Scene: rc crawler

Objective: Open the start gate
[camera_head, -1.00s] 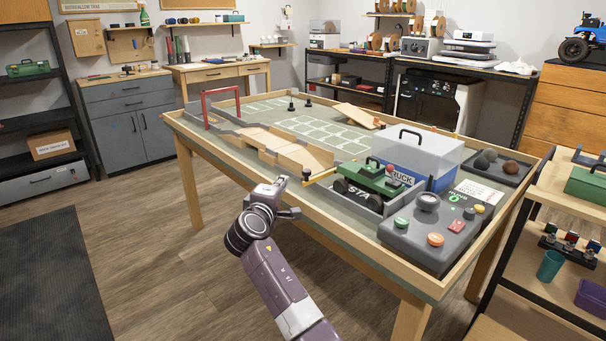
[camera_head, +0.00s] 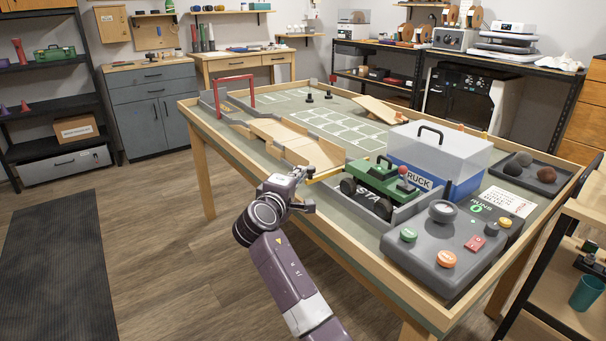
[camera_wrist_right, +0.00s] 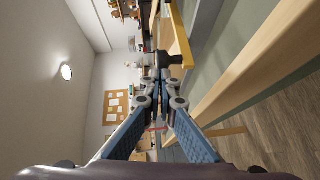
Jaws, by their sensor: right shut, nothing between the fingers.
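My right gripper (camera_head: 303,181) is at the table's near edge, left of the bar's end. In the wrist view its fingers (camera_wrist_right: 161,78) are shut and empty, with the tips close to the knob. I cannot tell whether they touch it. My left gripper is not in view.
A control box (camera_head: 446,246) with coloured buttons stands right of the bay. A clear-lidded blue box (camera_head: 443,146) is behind the crawler. Wooden ramps (camera_head: 290,140) and a red arch (camera_head: 235,90) lie beyond the gate. The table's wooden rim (camera_head: 355,245) runs beside my arm.

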